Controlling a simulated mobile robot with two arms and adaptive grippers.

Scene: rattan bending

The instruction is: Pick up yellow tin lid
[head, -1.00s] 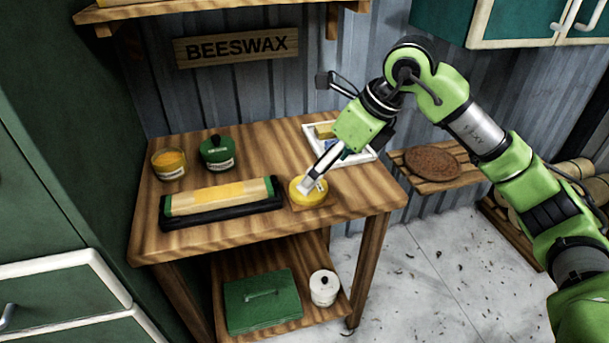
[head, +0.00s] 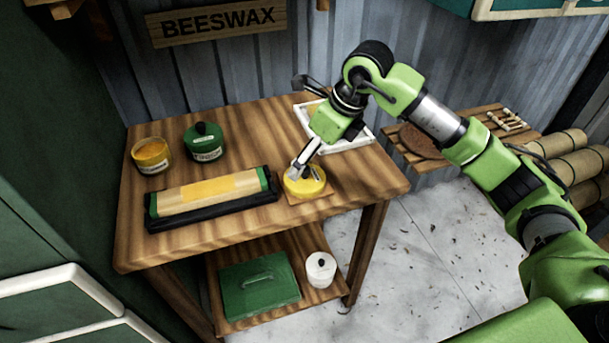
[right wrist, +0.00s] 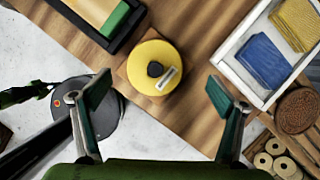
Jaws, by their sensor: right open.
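The yellow tin lid (head: 305,178) is round with a dark knob and a small pale label. It sits near the front right of the wooden table, above a small wooden square (head: 322,195). In the right wrist view the lid (right wrist: 150,80) lies beyond and between the open fingers, left of centre. My right gripper (head: 302,168) is over the lid in the head view, and its fingers (right wrist: 158,97) are wide apart and empty. Whether they touch the lid I cannot tell. My left gripper is not in view.
A black tray with a wooden block (head: 210,195) lies left of the lid. A green tin (head: 204,142) and an open yellow tin (head: 151,155) stand behind it.

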